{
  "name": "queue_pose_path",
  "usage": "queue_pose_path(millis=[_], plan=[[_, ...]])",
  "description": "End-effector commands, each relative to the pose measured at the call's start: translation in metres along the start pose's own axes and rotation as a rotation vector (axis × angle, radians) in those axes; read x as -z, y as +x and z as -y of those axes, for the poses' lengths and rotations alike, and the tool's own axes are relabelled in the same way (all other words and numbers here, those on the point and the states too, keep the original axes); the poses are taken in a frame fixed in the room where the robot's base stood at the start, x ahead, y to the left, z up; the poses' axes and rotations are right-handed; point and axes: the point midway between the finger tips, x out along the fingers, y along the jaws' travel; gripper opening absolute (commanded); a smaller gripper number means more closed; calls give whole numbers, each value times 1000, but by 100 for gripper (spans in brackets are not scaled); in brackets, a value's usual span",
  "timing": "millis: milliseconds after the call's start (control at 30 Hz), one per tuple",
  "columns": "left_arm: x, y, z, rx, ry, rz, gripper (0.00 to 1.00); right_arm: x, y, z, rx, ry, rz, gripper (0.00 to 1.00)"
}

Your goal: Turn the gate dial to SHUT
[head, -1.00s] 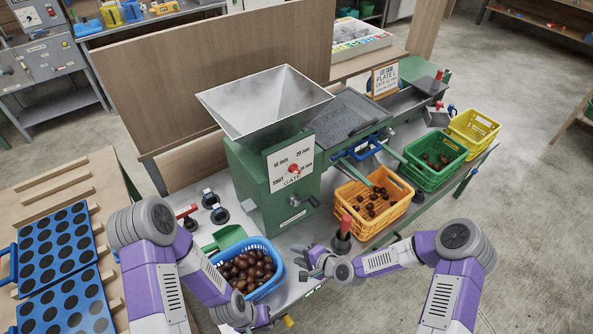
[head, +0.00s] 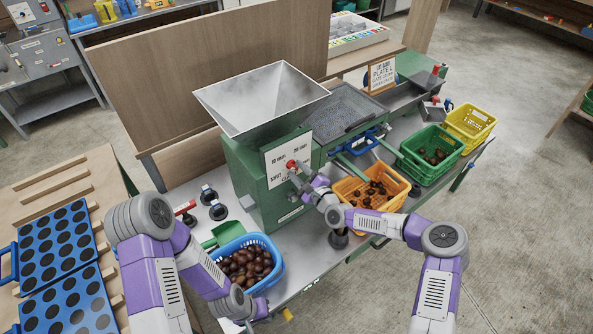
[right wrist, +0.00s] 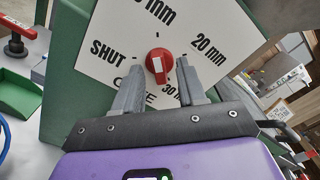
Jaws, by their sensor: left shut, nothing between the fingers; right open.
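The gate dial is a red round knob (right wrist: 160,63) with a white mark, on a white plate (right wrist: 118,48) lettered SHUT, 20 mm and 30 mm, with another mm label partly cut off. I cannot tell exactly which label the mark points at. In the head view the dial (head: 291,164) sits on the green machine (head: 247,180) under the hopper. My right gripper (right wrist: 160,80) is open, its fingertips just below the dial and on either side; contact is not clear. It also shows at the plate in the head view (head: 301,178). My left gripper (head: 250,326) is shut and empty, low by the bench's front edge.
A blue basket of chestnuts (head: 275,279) stands in front of the machine. An orange crate (head: 352,201), a green crate (head: 428,178) and a yellow crate (head: 476,140) stand to the right. A metal hopper (head: 262,97) overhangs the plate. Black-based stands are left of the machine.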

Motion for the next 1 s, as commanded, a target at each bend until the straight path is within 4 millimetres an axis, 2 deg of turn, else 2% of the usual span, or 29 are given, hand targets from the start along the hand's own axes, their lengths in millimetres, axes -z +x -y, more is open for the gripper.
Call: queue_pose_path(millis=[167, 433, 667, 1000], plan=[[0, 0, 0, 0, 0, 0, 0, 0, 10, -1, -1, -1, 0, 40], [0, 0, 0, 0, 0, 0, 0, 0, 12, -1, -1, 0, 0, 40], [0, 0, 0, 0, 0, 0, 0, 0, 11, 0, -1, -1, 0, 7], [0, 10, 4, 0, 0, 0, 0, 1, 11, -2, -1, -49, 1, 5]])
